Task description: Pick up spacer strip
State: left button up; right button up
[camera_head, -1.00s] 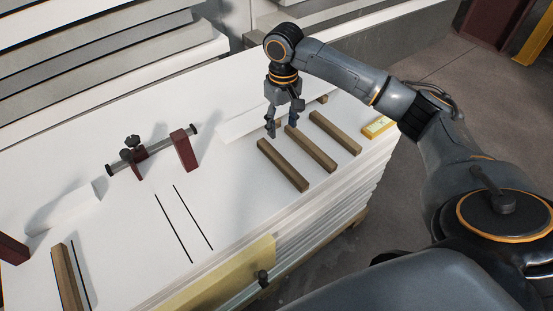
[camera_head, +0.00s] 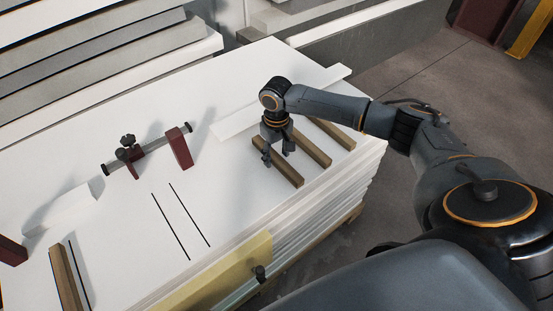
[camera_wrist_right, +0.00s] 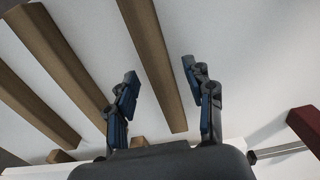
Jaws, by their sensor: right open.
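Three brown wooden spacer strips lie side by side on the white board stack: the left one (camera_head: 288,174), the middle one (camera_head: 318,156) and the right one (camera_head: 338,136). In the right wrist view the fingers (camera_wrist_right: 160,72) stand on either side of one strip (camera_wrist_right: 158,60), with gaps showing. I cannot tell how high the fingertips are above the board. Another brown strip (camera_head: 66,280) lies at the lower left. My left gripper is out of view.
A clamp with dark red jaws (camera_head: 180,147) lies on the stack, left of the strips. Two black lines (camera_head: 182,220) mark the white top (camera_head: 130,230). A white bar (camera_head: 235,122) lies behind my right gripper. A yellowish panel (camera_head: 215,277) is at the front edge.

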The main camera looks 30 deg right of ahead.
aim_at(276, 157)
grip_shut()
dwell(0.3)
jog(key=shift+r, duration=0.5)
notch_tip(276, 157, up, 2)
jog(key=shift+r, duration=0.25)
jog(key=s+a+r, duration=0.3)
jog(key=s+r, duration=0.6)
jog(key=s, duration=0.4)
jog(key=shift+s+a+r, duration=0.25)
jog(key=shift+s+a, duration=0.05)
jog(key=shift+a, duration=0.1)
